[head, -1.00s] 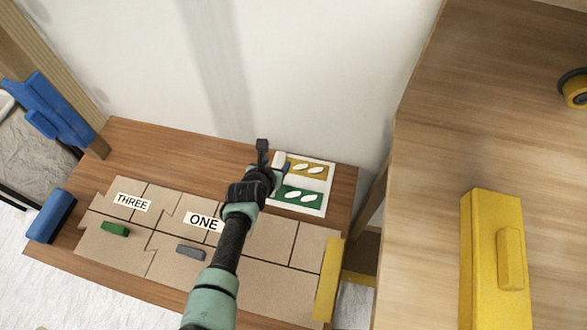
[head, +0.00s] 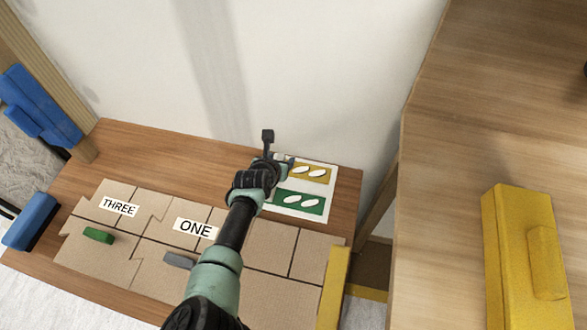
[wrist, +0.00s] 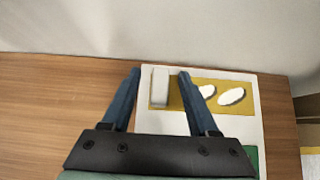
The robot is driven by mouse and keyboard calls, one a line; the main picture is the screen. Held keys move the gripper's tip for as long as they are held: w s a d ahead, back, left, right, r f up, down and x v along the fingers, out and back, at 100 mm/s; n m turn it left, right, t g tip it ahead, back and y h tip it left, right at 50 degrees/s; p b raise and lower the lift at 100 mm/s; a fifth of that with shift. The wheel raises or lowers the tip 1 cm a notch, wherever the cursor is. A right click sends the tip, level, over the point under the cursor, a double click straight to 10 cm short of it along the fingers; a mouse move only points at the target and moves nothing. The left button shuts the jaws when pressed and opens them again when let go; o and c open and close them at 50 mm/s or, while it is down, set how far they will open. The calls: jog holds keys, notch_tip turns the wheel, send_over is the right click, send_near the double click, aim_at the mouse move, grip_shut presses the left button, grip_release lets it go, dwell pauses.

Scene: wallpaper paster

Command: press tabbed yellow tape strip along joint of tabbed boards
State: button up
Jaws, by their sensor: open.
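A yellow strip (head: 310,173) with white ovals lies on a white sheet (head: 326,211). In the wrist view the yellow strip (wrist: 221,94) has a pale raised tab (wrist: 160,87) at its left end. My gripper (head: 268,150) is over the sheet's left edge. In the wrist view my gripper (wrist: 160,74) is open, with a finger on each side of the tab; whether they touch it I cannot tell. The brown boards (head: 118,255) lie left and in front of the sheet, with a green tab (head: 98,235) and a grey tab (head: 180,260). My arm hides part of them.
Labels read THREE (head: 118,206) and ONE (head: 194,229). A green strip (head: 300,204) lies beside the yellow one. A wall (head: 320,80) stands close behind. A raised wooden top (head: 450,130) at right bears a yellow block (head: 520,250). Blue pieces (head: 32,220) stand at left.

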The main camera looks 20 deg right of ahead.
grip_shut()
dwell(0.4)
